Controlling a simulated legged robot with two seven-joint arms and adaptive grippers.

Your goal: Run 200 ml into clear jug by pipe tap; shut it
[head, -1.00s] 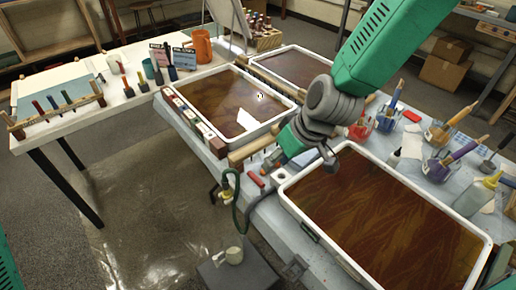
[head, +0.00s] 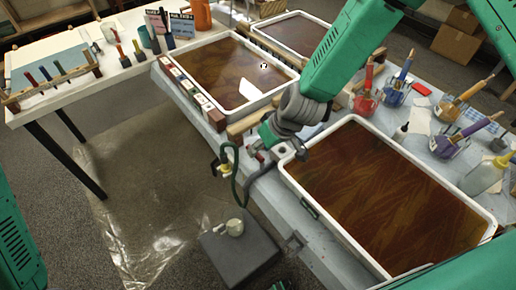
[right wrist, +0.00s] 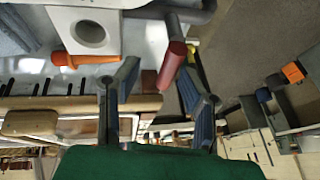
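The pipe tap's yellow fitting (head: 226,169) is at the bench's front edge, with a green hose (head: 236,190) curving down from it. A small pale jug (head: 235,227) stands upright below; its level cannot be read. My right gripper (head: 261,149) is at the bench edge above the hose, partly hidden by its own wrist. In the right wrist view its fingers (right wrist: 158,68) are apart, with a red handle (right wrist: 172,64) between their tips, nearer the right finger. Contact with the handle is not clear. My left gripper is not in view.
The jug stands on a dark grey box (head: 240,254). Brown-filled trays, one with a white rim (head: 286,176), lie close to my right gripper. Paint pots (head: 366,99) with brushes stand behind. Clear plastic sheeting (head: 150,225) covers the floor left of the box.

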